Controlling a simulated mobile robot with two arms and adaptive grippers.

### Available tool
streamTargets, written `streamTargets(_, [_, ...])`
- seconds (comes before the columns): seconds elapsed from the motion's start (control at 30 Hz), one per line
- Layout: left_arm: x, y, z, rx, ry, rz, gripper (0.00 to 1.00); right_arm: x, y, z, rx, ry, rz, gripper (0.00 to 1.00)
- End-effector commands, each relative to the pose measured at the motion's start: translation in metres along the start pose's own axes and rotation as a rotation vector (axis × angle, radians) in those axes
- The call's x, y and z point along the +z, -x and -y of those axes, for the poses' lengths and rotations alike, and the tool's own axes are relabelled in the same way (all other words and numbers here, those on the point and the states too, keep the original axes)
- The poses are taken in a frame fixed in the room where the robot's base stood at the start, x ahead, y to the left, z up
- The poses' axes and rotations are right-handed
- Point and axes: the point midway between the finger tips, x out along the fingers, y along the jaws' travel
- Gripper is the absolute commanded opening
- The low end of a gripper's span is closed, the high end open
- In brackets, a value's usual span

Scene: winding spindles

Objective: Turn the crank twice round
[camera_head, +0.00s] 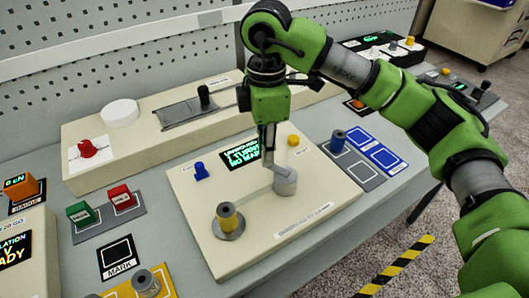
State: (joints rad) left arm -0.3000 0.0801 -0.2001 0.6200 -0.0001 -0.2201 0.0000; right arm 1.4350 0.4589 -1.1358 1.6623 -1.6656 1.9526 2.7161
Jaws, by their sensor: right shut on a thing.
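The beige winding unit (300,217) stands on the table in the middle of the view. Its grey crank (286,181) is right of the middle of its top, with a short cylindrical body and a pale arm. My right gripper (268,152) points down from above and is shut on the crank's handle, which is mostly hidden between the fingers. A yellow spool (227,216) stands upright on a grey disc at the front left of the unit. A dark display (242,154) with green text lies behind the crank. My left gripper is not in view.
A blue knob (201,171) and a yellow button (293,141) stand near the crank. Left are green (80,214) and red (121,197) blocks. A long beige box (150,150) stands behind.

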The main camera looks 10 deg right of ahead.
Motion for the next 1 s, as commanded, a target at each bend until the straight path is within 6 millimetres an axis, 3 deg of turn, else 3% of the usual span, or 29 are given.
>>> streamTargets(0.6, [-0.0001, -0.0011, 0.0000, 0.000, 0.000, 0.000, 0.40, 0.0016, 0.0014, -0.0020, 0.003, -0.040, -0.001, 0.00])
streamTargets(0.63, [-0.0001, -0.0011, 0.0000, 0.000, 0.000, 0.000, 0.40, 0.0016, 0.0014, -0.0020, 0.003, -0.040, -0.001, 0.23])
streamTargets(0.67, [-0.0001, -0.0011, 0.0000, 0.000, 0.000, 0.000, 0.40, 0.0017, 0.0014, -0.0020, 0.003, -0.040, -0.001, 0.30])
streamTargets(1.0, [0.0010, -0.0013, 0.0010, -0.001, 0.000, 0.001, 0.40, 0.0015, 0.0009, -0.0015, 0.001, -0.039, 0.000, 0.32])
